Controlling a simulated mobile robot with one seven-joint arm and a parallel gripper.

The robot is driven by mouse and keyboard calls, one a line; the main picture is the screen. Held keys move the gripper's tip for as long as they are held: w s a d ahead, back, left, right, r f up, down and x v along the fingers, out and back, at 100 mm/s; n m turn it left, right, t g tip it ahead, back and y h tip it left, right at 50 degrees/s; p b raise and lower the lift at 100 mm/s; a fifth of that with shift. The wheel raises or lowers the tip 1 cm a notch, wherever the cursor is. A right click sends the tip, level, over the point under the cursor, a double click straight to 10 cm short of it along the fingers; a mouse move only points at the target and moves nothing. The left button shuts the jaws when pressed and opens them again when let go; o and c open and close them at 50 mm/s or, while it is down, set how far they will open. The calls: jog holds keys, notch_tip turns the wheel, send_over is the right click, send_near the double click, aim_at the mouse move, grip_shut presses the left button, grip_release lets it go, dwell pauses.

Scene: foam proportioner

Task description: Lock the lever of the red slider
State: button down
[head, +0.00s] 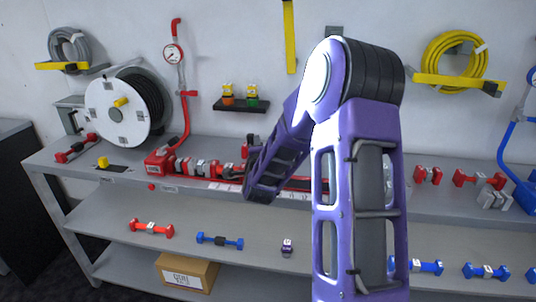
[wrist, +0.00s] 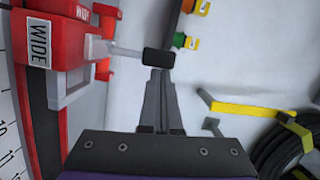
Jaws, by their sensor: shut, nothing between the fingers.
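In the wrist view, the red slider (wrist: 55,45) with a "WIDE" label sits on a red rail beside a ruled scale at the left. Its lever (wrist: 125,50) is a pale rod sticking out to the right with a black grip (wrist: 158,57) at its end. My gripper (wrist: 160,73) is shut and empty, its fingertips right at the black grip; I cannot tell if they touch it. In the head view my arm hides the gripper and most of the slider; part of the red rail (head: 312,183) shows on the bench.
The bench (head: 120,150) also carries a hose reel (head: 125,108) and a red proportioner body (head: 160,161). A black wall shelf (head: 240,106) with small orange and green bottles is above. A yellow bracket (wrist: 245,108) shows right of my gripper. Red and blue fittings lie on the lower shelf.

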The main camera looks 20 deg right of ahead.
jog(key=w+a+n+b, duration=0.1)
jog(key=a+n, duration=0.1)
jog(key=shift+w+r+n+g, duration=0.1)
jog(key=shift+w+n+g, duration=0.05)
jog(key=shift+n+g, duration=0.2)
jog(key=shift+w+a+n+g, duration=0.35)
jog(key=shift+w+a+n, duration=0.3)
jog(key=shift+n, duration=0.5)
jog(key=shift+w+a+f+n+g+h+b, duration=0.2)
jog(key=shift+w+a+f+n+b, duration=0.15)
jog(key=shift+a+n, duration=0.2)
jog(key=shift+w+a+f+n+g+h+b, duration=0.1)
jog(key=shift+w+a+f+n+g+b, duration=0.2)
jog(key=shift+n, duration=0.35)
jog(key=shift+a, duration=0.2)
jog(key=shift+d+r, duration=0.1)
